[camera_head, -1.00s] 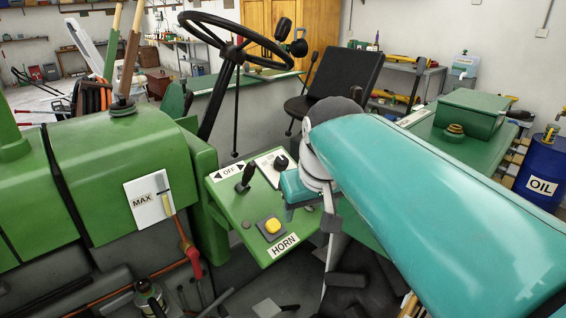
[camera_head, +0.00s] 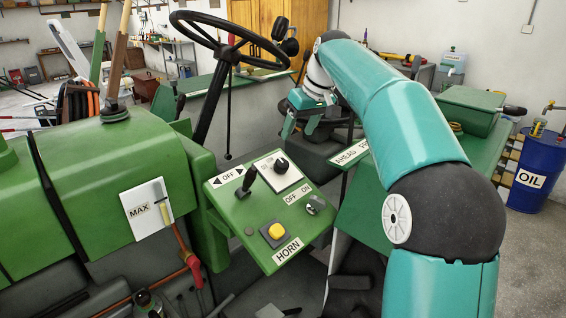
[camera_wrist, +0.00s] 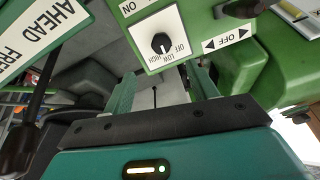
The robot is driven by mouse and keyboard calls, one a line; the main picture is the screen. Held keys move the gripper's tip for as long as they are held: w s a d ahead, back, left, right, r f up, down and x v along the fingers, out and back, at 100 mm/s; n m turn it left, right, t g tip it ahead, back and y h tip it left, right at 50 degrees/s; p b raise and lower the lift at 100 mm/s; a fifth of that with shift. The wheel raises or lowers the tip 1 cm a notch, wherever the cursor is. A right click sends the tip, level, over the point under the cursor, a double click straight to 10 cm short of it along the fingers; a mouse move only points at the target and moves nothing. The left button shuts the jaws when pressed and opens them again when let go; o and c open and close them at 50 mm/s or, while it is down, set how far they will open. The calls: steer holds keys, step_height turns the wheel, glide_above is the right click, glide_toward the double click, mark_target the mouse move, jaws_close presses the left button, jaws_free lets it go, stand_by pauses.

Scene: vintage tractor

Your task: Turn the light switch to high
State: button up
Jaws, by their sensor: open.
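The light switch is a black rotary knob (camera_head: 281,164) on a white plate (camera_head: 291,182) on the green control panel. In the wrist view the knob (camera_wrist: 160,42) sits upper middle, with the words OFF, LOW and HIGH around its lower side. A small white mark shows on its lower edge, but I cannot tell exactly which word it points to. My gripper (camera_head: 301,127) is open and empty, above and beyond the panel, in front of the seat. In the wrist view its fingers (camera_wrist: 163,88) are spread apart, clear of the knob.
Close to the knob are a black lever (camera_head: 246,182) by the OFF label, an ON/OFF key switch (camera_head: 315,204) and a yellow horn button (camera_head: 276,231). The steering wheel (camera_head: 228,38) rises behind the panel. An AHEAD label (camera_wrist: 45,25) and dark lever are left in the wrist view.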

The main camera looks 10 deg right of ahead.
mark_target(283, 163)
steer(key=x, duration=1.3)
steer(key=shift+a, duration=0.1)
steer(key=c, duration=1)
steer(key=shift+r+m, duration=0.1)
steer(key=shift+m, duration=0.2)
steer(key=m, duration=0.8)
steer(key=shift+y, duration=0.3)
